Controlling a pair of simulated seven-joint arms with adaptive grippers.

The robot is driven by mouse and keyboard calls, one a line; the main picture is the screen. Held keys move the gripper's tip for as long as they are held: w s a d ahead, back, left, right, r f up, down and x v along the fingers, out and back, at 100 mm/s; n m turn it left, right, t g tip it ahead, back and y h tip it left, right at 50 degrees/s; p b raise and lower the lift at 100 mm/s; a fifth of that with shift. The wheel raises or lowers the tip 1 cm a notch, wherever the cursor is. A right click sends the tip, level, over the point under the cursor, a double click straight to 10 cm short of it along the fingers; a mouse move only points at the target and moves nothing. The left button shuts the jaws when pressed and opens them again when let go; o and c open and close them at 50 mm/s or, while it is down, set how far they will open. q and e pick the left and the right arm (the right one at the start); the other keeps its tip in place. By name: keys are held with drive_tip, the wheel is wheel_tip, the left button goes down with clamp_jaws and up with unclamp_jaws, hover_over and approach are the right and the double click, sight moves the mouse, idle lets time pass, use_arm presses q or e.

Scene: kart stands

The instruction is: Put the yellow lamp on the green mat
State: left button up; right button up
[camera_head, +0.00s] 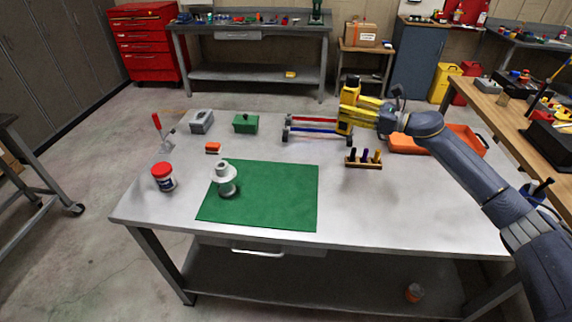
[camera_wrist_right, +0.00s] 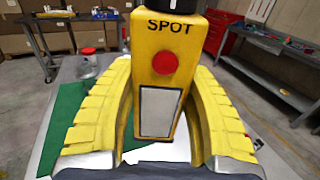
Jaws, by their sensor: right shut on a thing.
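The yellow lamp (camera_head: 349,96) is upright in my right gripper (camera_head: 358,110), held above the far right part of the grey table. In the right wrist view the lamp (camera_wrist_right: 160,75) shows the word SPOT, a red button and a pale panel. The yellow fingers (camera_wrist_right: 158,115) are shut on it from both sides. The green mat (camera_head: 280,195) lies flat at the table's front, left of and nearer than the lamp. Part of the mat (camera_wrist_right: 62,115) shows at left in the wrist view. My left gripper is not in view.
A grey flanged part (camera_head: 225,182) stands on the mat's left side; the mat's right side is bare. A red-lidded jar (camera_head: 164,178) stands left of it. A red-and-blue rack (camera_head: 314,131) and a wooden holder (camera_head: 363,161) are near the lamp. An orange tray (camera_head: 405,145) lies right.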

drive_tip(key=s+a+f+n+g+y, duration=0.1)
drive_tip(key=s+a+f, duration=0.1)
drive_tip(key=a, duration=0.4)
drive_tip(key=s+a+f+n+g, duration=0.1)
drive_tip(key=s+a+f, duration=0.1)
drive_tip(key=a, duration=0.4)
drive_tip(key=shift+s+a+r+m+t+h, duration=1.55)
drive_tip(key=shift+a+r, duration=0.8)
drive_tip(key=shift+a, duration=1.6)
drive_tip(key=shift+s+a+r+m+t+h, duration=1.1)
drive_tip(key=shift+a+r+m+t, duration=1)
drive_tip(key=shift+a, duration=1.8)
drive_tip(key=s+d+f+m+t+h, duration=0.1)
drive_tip(key=d+f+m+t+h, duration=0.2)
drive_tip(key=d+m+h, duration=0.75)
drive_tip(key=f+h, duration=0.1)
drive_tip(key=f, duration=0.5)
drive_tip(key=f+n+h, duration=0.1)
drive_tip(key=f, duration=0.6)
drive_tip(key=f+n+h, duration=0.1)
drive_tip(key=f, duration=0.6)
drive_tip(key=shift+d+f+h, duration=0.1)
drive_tip(key=shift+d+h, duration=0.2)
